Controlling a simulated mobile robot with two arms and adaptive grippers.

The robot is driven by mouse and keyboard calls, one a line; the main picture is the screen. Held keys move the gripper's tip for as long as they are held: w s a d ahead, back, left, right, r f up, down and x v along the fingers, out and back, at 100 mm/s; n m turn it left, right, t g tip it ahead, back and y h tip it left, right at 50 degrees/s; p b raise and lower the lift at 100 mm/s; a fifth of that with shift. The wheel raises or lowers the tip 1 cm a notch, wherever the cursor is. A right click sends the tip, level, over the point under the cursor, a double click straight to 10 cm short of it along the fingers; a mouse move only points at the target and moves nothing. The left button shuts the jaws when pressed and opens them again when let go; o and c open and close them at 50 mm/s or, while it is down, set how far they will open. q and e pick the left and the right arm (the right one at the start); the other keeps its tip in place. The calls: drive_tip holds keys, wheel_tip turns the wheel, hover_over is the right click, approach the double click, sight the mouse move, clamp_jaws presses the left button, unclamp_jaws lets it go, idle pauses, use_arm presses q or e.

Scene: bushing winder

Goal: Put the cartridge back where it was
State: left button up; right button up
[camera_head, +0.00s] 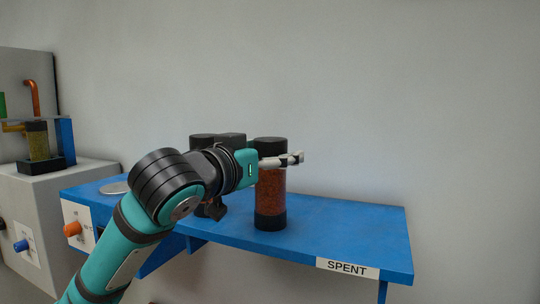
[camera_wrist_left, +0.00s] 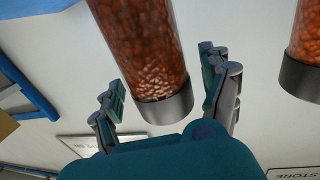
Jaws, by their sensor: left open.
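A cartridge (camera_head: 271,195) with dark end caps and orange-brown granules stands upright on the blue shelf (camera_head: 345,225). My left gripper (camera_head: 297,158) is open at the upper part of this cartridge, its fingers pointing right. In the left wrist view a cartridge (camera_wrist_left: 143,45) lies between the spread fingers (camera_wrist_left: 165,82), with a gap visible on both sides near its end cap. A second cartridge (camera_wrist_left: 310,45) shows at the right edge there. In the head view, a dark cap (camera_head: 202,138) shows behind my wrist, its body mostly hidden. My right gripper is out of view.
A "SPENT" label (camera_head: 347,267) marks the shelf's front right; the shelf's right part is bare. A "STORE" label (camera_wrist_left: 305,174) shows in the wrist view. At left, a grey machine (camera_head: 60,200) carries a yellowish cartridge-like column (camera_head: 38,142), a blue bracket and an orange pipe.

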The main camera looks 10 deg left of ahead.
use_arm(q)
drive_tip(key=shift+r, duration=0.15)
drive_tip(key=shift+s, duration=0.15)
drive_tip(key=b+v, duration=0.4)
drive_tip(key=v, duration=0.7)
drive_tip(key=shift+s, duration=0.35)
drive_tip(key=shift+a, duration=0.1)
